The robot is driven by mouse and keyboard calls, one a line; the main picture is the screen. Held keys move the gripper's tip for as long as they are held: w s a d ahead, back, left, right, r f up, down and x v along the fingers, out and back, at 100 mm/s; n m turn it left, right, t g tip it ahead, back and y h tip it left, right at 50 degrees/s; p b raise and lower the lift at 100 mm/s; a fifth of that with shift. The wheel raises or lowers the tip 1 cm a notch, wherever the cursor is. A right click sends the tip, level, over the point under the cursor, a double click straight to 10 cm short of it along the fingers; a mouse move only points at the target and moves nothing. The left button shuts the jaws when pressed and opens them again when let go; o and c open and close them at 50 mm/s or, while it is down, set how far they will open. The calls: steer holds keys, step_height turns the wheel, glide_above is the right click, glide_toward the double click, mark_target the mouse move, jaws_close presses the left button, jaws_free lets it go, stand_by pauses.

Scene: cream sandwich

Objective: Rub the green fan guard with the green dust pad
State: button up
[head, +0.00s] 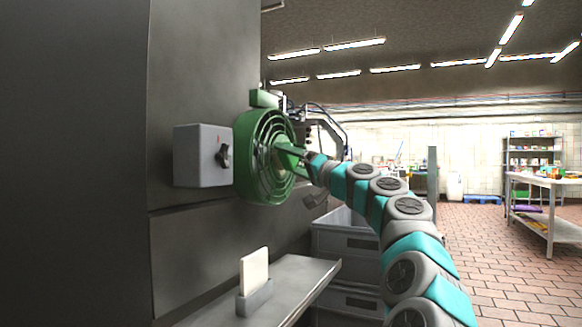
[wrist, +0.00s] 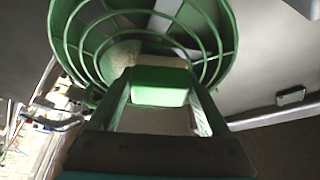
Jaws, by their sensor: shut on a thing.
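The green fan guard (head: 262,172) is a round ringed grille on the side of a dark grey cabinet. It fills the upper part of the wrist view (wrist: 218,62). My gripper (head: 296,152) is in front of the guard, near its middle in the head view. In the wrist view its two green fingers are shut on the green dust pad (wrist: 160,87), a green block with a tan edge toward the guard. The pad overlaps the lower rings in that view. I cannot tell whether it touches them. In the head view the pad is not clearly distinguishable.
A grey box with a dark knob (head: 203,157) is left of the guard. A metal shelf (head: 300,272) below bears a white card (head: 254,270) in a grey holder. Grey crates (head: 345,240) stand below my arm. The tiled floor at right is open before a table (head: 548,184).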

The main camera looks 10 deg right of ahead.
steer(key=shift+s+a+b, duration=0.3)
steer(key=shift+s+a, duration=0.05)
steer(key=shift+s, duration=0.15)
steer(key=shift+w+r+p, duration=0.1)
steer(key=shift+r+p, duration=0.55)
steer(key=shift+r, duration=0.1)
steer(key=shift+w+d+p, duration=0.65)
steer(key=shift+w+p, duration=0.25)
steer(key=shift+p, duration=0.1)
steer(key=shift+w+d, duration=0.25)
steer(key=shift+w, duration=0.05)
steer(key=shift+w+d+r+p, duration=0.1)
steer(key=shift+w+d+p, duration=0.3)
steer(key=shift+p, duration=0.5)
steer(key=shift+w+d+f+p, duration=0.1)
steer(key=shift+w+d+p, duration=0.3)
steer(key=shift+w+p, duration=0.5)
steer(key=shift+w+d+f+p, duration=0.1)
steer(key=shift+w+d+p, duration=0.35)
steer(key=shift+p, duration=0.7)
steer(key=shift+w+d+p, duration=0.4)
steer(key=shift+w+p, duration=0.3)
steer(key=shift+p, duration=0.35)
